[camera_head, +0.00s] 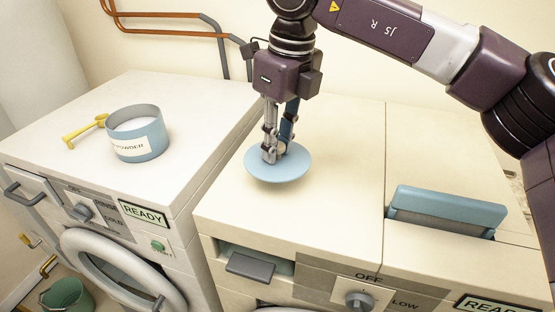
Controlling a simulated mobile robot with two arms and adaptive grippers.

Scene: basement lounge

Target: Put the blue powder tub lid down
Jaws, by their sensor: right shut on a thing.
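The blue powder tub lid (277,172) is a round, light blue disc over the top of the middle machine, near its left front. It lies flat or nearly so; I cannot tell whether it touches the surface. My right gripper (276,156) points down from above and is shut on the middle of the lid, where its fingertips hide the grip. The blue powder tub (139,140) stands upright and uncovered on the left machine, with white powder inside and a label reading POWDER on its front. My left gripper is not in view.
A yellow scoop (85,128) lies beside the tub on the left machine (190,100). The middle machine's top (340,200) is clear around the lid. A blue-framed filter (445,208) stands up from the right machine. A green bucket (66,298) is on the floor at lower left.

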